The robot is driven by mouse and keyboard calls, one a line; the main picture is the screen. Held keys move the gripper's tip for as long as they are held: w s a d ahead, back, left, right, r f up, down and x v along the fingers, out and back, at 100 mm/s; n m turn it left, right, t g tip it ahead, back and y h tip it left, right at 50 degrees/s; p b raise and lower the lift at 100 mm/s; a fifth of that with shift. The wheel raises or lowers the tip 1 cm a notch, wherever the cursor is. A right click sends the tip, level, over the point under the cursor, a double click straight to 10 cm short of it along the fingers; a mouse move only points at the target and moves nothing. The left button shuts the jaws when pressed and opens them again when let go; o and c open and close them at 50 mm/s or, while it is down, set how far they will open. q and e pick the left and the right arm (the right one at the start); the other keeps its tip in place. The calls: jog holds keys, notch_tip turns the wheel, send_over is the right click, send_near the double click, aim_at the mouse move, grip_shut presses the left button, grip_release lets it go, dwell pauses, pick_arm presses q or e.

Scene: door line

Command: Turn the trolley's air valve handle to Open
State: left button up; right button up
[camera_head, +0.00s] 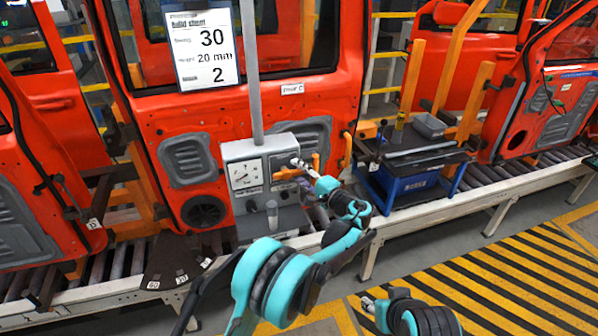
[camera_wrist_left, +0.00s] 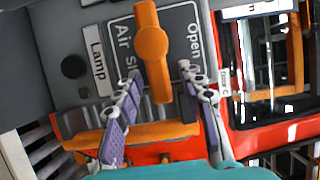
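The valve's orange handle (camera_wrist_left: 153,50) sits on a dark plate lettered "Air s…" and "Open" in the left wrist view. It lies lengthwise up and down in that picture, beside the word "Open" (camera_wrist_left: 195,40). My left gripper (camera_wrist_left: 159,75) is open, with one finger on each side of the handle's lower part; gaps show on both sides. In the head view, my left gripper (camera_head: 297,163) is at the right side of the grey panel box (camera_head: 232,152), and hides much of the handle. My right gripper (camera_head: 369,304) is low in the head view, away from the panel; its fingers are too small to read.
A gauge (camera_head: 245,174) is on the box's face, under a post with a build sheet (camera_head: 203,48). A red door (camera_head: 160,125) stands behind. A blue-sided trolley (camera_head: 408,185) with a black top is to the right. Striped floor (camera_head: 500,290) is clear.

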pick_arm(q)
grip_shut()
